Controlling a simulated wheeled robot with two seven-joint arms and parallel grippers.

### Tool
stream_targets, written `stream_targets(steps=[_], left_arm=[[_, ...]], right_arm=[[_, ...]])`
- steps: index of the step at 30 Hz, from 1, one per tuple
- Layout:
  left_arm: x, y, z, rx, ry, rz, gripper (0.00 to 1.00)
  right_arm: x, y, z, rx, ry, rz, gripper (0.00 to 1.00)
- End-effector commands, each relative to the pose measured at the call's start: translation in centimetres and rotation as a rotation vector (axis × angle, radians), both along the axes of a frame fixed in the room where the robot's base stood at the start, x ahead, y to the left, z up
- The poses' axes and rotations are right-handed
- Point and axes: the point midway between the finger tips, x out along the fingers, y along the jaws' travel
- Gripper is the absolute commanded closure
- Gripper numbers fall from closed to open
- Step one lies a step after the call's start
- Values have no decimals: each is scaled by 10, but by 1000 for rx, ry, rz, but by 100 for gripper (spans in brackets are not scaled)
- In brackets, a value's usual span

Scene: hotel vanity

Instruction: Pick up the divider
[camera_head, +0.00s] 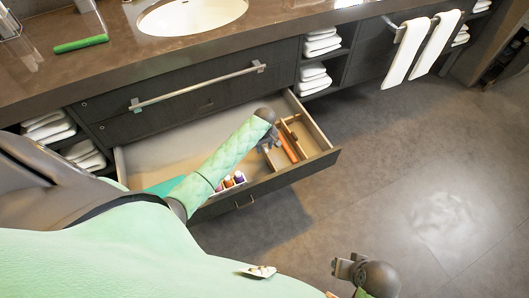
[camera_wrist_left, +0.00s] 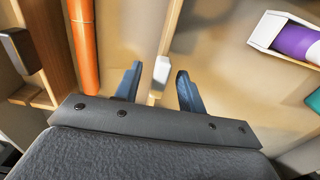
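The drawer (camera_head: 330,157) is pulled open and has wooden partitions inside. In the left wrist view, a thin wooden divider (camera_wrist_left: 172,38) runs up from between my left fingers, with a small white block (camera_wrist_left: 161,72) near its lower end. My left gripper (camera_wrist_left: 158,88) is open, its two dark blue fingers apart on either side of this end. I cannot tell if they touch it. In the head view my left gripper (camera_head: 270,146) is down inside the drawer, and the arm hides part of the drawer. My right gripper (camera_head: 345,268) is over the floor, its opening unclear.
An orange stick-like object (camera_head: 287,148) lies in a compartment beside my left gripper. Small bottles (camera_head: 233,180) stand in a white holder near the drawer front. The countertop with sink (camera_head: 190,14) overhangs behind. Open floor lies right.

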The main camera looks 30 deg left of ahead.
Motion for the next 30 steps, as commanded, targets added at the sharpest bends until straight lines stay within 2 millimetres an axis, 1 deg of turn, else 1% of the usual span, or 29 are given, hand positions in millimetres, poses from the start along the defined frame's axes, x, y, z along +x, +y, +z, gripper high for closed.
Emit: stream_targets(steps=[3, 11, 15, 17, 26, 30], left_arm=[[0, 0, -9, 0, 0, 0, 60], [0, 0, -11, -1, -1, 0, 60], [0, 0, -11, -1, -1, 0, 88], [0, 0, -11, -1, -1, 0, 99], [0, 0, -10, -1, -1, 0, 100], [1, 0, -2, -1, -3, -1, 100]], right_arm=[[-1, -1, 0, -2, 5, 0, 64], [-2, -1, 0, -4, 6, 1, 64], [-2, -1, 0, -3, 5, 0, 64], [-2, -1, 0, -3, 5, 0, 64], [-1, -1, 0, -3, 3, 0, 64], [0, -1, 0, -1, 2, -1, 64]])
